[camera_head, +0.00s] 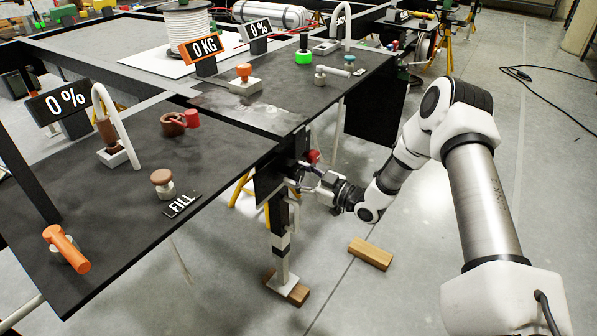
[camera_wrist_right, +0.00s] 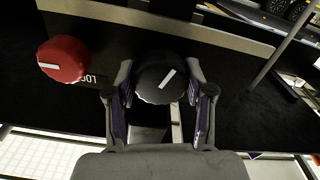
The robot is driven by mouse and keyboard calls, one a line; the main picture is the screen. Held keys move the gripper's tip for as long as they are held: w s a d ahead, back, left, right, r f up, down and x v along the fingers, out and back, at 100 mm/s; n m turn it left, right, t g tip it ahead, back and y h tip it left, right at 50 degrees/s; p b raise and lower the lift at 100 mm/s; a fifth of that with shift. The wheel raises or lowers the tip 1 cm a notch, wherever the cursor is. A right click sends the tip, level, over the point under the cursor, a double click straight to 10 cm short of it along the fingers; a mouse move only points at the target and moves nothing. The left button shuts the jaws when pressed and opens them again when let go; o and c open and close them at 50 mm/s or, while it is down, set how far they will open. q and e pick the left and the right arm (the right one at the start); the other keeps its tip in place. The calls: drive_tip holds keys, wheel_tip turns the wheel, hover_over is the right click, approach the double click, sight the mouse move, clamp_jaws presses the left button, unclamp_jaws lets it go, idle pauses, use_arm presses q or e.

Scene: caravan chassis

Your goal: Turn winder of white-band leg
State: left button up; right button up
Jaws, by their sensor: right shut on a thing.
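The black winder knob (camera_wrist_right: 158,78), with a white mark line slanting up to the right, sits on a dark upright plate. My right gripper (camera_wrist_right: 160,85) has a finger on either side of it and is shut on it. In the head view my right gripper (camera_head: 298,180) reaches in from the right to the plate below the table's edge; the winder is hidden there. The white-band leg (camera_head: 281,260) stands upright below, its foot on a wooden block (camera_head: 297,295). A red knob (camera_wrist_right: 63,60) with a partly covered label is left of the winder. My left gripper is out of view.
The black tabletop (camera_head: 110,225) with several knobs, levers and signs overhangs left of my arm. A loose wooden block (camera_head: 371,254) lies on the floor to the right of the leg. The floor at the right is mostly clear, with a black cable (camera_head: 520,75) farther back.

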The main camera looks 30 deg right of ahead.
drive_tip(key=n+p, duration=0.2)
drive_tip(key=n, duration=0.3)
drive_tip(key=shift+r+n, duration=0.15)
drive_tip(key=shift+n, duration=0.15)
drive_tip(key=shift+n+p, duration=1.05)
drive_tip(key=shift+n, duration=0.75)
drive_tip(key=o, duration=1.2)
drive_tip(key=shift+c, duration=0.2)
